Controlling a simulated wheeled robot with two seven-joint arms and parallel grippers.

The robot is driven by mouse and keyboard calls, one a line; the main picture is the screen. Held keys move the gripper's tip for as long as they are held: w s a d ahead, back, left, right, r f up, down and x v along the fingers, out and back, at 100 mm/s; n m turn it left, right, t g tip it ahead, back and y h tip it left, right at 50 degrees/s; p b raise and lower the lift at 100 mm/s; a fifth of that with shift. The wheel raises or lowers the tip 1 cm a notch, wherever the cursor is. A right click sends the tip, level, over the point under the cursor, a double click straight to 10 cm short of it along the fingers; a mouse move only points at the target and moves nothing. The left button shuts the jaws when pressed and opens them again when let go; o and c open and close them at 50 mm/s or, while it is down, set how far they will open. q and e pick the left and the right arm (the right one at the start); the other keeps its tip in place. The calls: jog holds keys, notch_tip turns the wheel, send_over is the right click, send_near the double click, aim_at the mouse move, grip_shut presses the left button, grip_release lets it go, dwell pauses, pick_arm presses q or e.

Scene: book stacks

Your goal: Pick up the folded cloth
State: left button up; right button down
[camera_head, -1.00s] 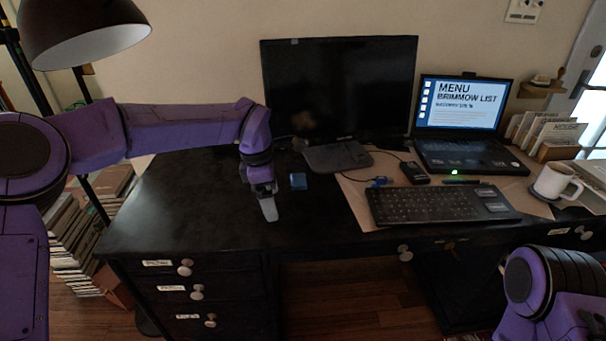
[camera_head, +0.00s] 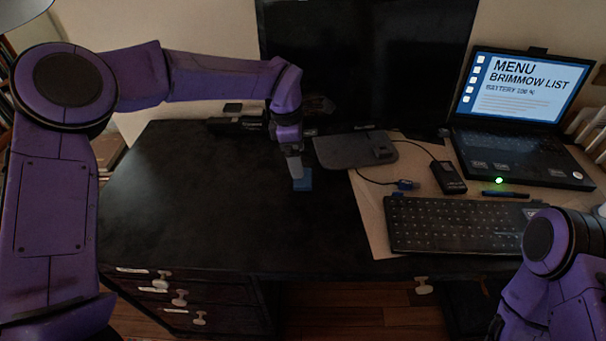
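A keyboard (camera_head: 455,226), a laptop (camera_head: 520,150) and a small black box with a cable (camera_head: 449,178) lie farther right. The desk's left part (camera_head: 190,210) is clear.

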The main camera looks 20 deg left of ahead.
pick_arm(q)
jog(key=f, duration=0.4)
jog(key=d+f, duration=0.1)
jog(key=f, duration=0.1)
jog(key=shift+w+f+p, duration=0.3)
jog(key=shift+w+f, duration=0.1)
jog(key=c, duration=0.8)
jog(key=shift+r, duration=0.1)
notch_tip(320, 180, up, 18)
jog(key=shift+o, duration=1.4)
jog(key=shift+c, duration=1)
